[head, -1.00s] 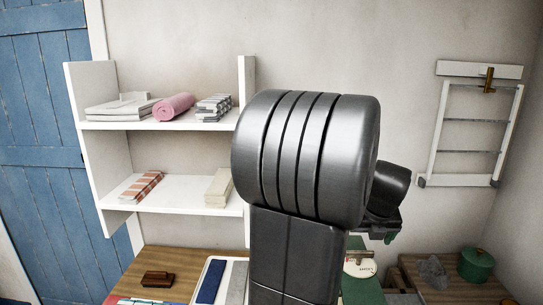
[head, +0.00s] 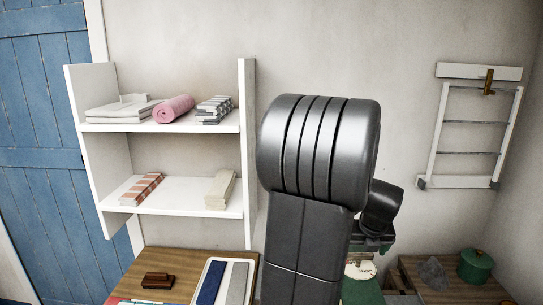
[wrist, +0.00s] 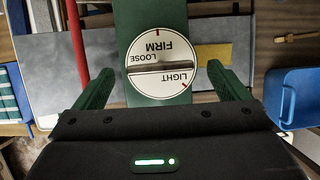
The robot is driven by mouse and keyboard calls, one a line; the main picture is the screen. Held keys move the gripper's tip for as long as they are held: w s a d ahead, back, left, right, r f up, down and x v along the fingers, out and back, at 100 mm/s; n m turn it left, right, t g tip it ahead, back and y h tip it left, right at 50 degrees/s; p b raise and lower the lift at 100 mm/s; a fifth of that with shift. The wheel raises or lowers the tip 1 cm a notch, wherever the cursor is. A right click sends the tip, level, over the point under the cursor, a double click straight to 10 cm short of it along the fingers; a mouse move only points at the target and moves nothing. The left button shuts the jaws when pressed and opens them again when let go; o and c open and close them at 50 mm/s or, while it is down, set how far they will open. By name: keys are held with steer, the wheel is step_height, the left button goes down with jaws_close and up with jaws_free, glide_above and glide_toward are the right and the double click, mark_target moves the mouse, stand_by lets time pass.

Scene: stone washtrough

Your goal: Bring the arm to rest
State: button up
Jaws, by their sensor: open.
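My gripper (wrist: 163,76) is open in the wrist view, with its two green fingers apart and nothing held between them. A white round dial (wrist: 163,45) marked LIGHT, LOOSE and FIRM lies beyond the gap between the fingers, on a green panel (wrist: 138,12). A grey bar crosses the dial. In the head view, my grey arm stands upright in the middle and hides part of the wall and worktop. The dial (head: 360,270) shows in part there, just below my wrist. My fingers are mostly hidden in that view.
A white shelf unit (head: 180,128) with folded cloths and a pink roll (head: 174,108) stands left of my arm. A tray (head: 222,284) and brown block (head: 157,281) lie below. A green pot (head: 475,265) and wall rack (head: 470,122) are at right. A blue bin (wrist: 293,98) is right of the gripper.

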steer(key=shift+x, duration=0.8)
steer(key=shift+n+y, duration=0.4)
steer(key=shift+n, duration=0.3)
steer(key=n+y, duration=0.1)
steer(key=n, duration=0.2)
steer(key=shift+d, duration=0.1)
steer(key=n, duration=0.2)
steer(key=n+g+y, duration=0.1)
steer(key=n, duration=0.1)
steer(key=shift+d+y, duration=0.1)
steer(key=shift+y, duration=0.2)
steer(key=n+g, duration=0.1)
steer(key=n, duration=0.2)
steer(key=n+g+y, duration=0.1)
steer(key=n, duration=0.2)
steer(key=shift+w+d, duration=0.1)
steer(key=shift+w, duration=0.1)
steer(key=n+g, duration=0.1)
steer(key=n, duration=0.1)
steer(key=n+g, duration=0.1)
steer(key=n, duration=0.2)
steer(key=shift+w+n, duration=0.15)
steer(key=shift+n, duration=0.15)
